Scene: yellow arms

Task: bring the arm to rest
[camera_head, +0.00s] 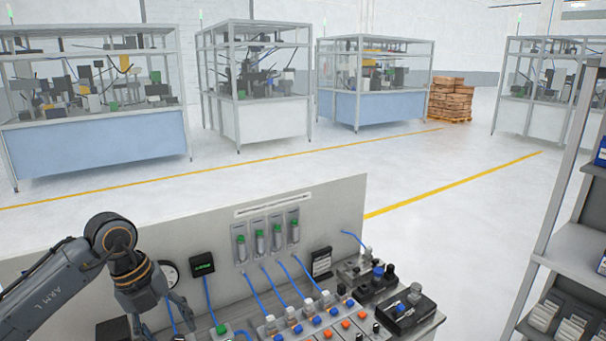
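My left gripper (164,324) points down in front of the panel, over the left part of the bench. Its two fingers look spread, with nothing visible held between them. A blue cable shows behind the gap. The tips are close to the bottom edge of the picture, so their height above the bench is unclear. My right arm and gripper are not in view.
The bench panel (330,212) carries a gauge (169,272), a black display (202,265) and green-topped cylinders. Blue cables run to valves (292,318) and black control boxes (408,308). A shelf rack (546,240) stands at right. Open floor and framed machine cells lie beyond.

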